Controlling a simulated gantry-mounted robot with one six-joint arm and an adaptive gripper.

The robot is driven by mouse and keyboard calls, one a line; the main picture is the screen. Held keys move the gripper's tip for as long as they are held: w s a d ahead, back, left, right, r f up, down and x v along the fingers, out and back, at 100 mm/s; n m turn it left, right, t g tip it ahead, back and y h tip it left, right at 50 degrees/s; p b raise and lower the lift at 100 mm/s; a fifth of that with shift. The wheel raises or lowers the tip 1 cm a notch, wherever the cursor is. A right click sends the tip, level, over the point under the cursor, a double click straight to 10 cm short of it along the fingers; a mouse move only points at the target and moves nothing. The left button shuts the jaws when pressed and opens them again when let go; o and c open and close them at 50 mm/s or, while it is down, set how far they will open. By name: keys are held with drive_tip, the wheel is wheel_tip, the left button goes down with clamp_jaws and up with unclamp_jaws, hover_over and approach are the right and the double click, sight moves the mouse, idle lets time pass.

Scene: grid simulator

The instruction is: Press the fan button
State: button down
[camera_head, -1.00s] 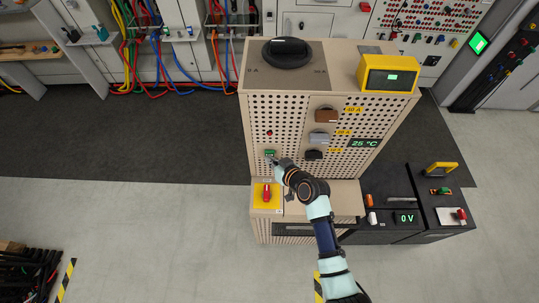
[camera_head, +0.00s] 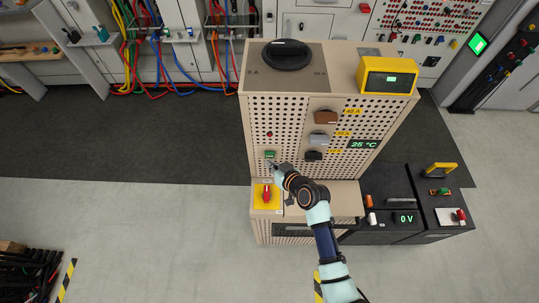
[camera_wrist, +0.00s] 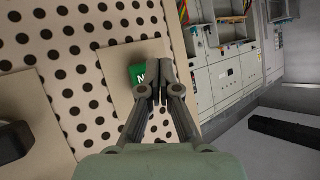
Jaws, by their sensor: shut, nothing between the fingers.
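A green button (camera_head: 270,154) sits on the beige perforated front panel (camera_head: 262,120) of the cabinet, below a small red light. In the wrist view the green button (camera_wrist: 138,74) shows a white letter, apparently "N", and is partly hidden behind my fingers. My gripper (camera_head: 274,166) is shut and empty, just below and in front of the button in the head view. In the wrist view my gripper's fingertips (camera_wrist: 156,66) overlap the button's right side. I cannot tell whether they touch it. No label naming a fan is readable.
A red switch on a yellow plate (camera_head: 267,196) stands just below my gripper. Three rocker-like switches, including a brown one (camera_head: 326,116), and a "25 °C" display (camera_head: 364,144) are to the right. A black dial (camera_head: 286,54) tops the cabinet.

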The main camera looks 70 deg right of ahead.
drive_tip(key=a, duration=0.1)
drive_tip(key=s+a+p, duration=0.1)
drive_tip(key=a, duration=0.1)
drive_tip(key=a+p, duration=0.1)
drive_tip(key=shift+s+a, duration=0.3)
drive_tip(key=shift+a, duration=0.05)
idle(1.1)
drive_tip(key=w+a+r+n+t+y, duration=0.1)
drive_tip(key=w+a+r+n+y, duration=0.15)
drive_tip(key=w+a+r, duration=0.45)
drive_tip(key=w+a+r+n+y, duration=0.1)
drive_tip(key=w+a+r+n, duration=0.15)
drive_tip(key=a+r, duration=0.45)
drive_tip(key=w+a+r+n+t+y, duration=0.1)
drive_tip(key=w+a+r+n+y, duration=0.25)
drive_tip(key=a, duration=0.65)
drive_tip(key=s+a+r, duration=0.2)
drive_tip(key=a+r, duration=0.9)
drive_tip(key=a, duration=0.3)
wheel_tip(320, 180, up, 13)
drive_tip(key=d+p, duration=0.1)
drive_tip(key=p, duration=1.4)
wheel_tip(320, 180, down, 51)
drive_tip(key=b, duration=5.1)
drive_tip(key=shift+r+n+t, duration=0.15)
drive_tip(key=shift+n+t, duration=0.15)
drive_tip(key=shift+n, duration=0.15)
